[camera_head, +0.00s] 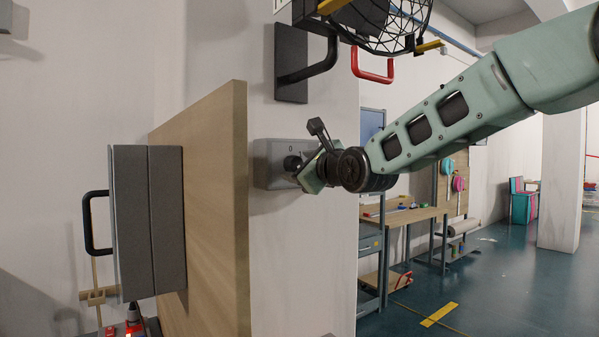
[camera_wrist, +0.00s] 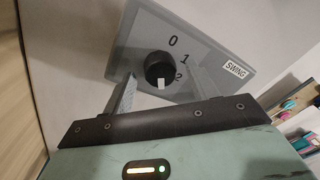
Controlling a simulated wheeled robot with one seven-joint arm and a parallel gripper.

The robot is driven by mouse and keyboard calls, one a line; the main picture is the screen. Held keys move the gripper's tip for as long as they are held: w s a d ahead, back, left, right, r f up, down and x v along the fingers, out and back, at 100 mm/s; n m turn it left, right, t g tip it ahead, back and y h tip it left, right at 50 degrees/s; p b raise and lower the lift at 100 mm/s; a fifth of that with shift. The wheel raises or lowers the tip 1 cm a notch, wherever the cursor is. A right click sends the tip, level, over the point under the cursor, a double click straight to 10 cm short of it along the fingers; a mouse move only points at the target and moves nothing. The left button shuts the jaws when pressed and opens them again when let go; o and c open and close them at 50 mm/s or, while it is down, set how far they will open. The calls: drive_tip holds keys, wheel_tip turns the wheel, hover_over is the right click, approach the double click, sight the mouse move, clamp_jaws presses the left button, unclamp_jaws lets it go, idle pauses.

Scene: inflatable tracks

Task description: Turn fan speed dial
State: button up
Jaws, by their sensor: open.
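The fan speed dial (camera_wrist: 158,66) is a round black knob on a grey control panel (camera_wrist: 130,60). Its white mark sits on the lower side in the wrist view, just left of the number 2. The numbers 0, 1 and 2 and a SWING label (camera_wrist: 235,69) are printed on the panel. In the head view the panel (camera_head: 268,164) is fixed to the white wall, with the dial (camera_head: 291,163) sticking out. My gripper (camera_head: 304,168) is open, close in front of the dial.
A wooden board (camera_head: 212,215) bearing a grey box with a black handle (camera_head: 90,222) stands left of the panel. A caged fan (camera_head: 385,22) and a red handle (camera_head: 372,70) hang above my arm. A workbench (camera_head: 415,214) stands farther back right.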

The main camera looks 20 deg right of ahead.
drive_tip(key=shift+w, duration=0.3)
drive_tip(key=c, duration=1)
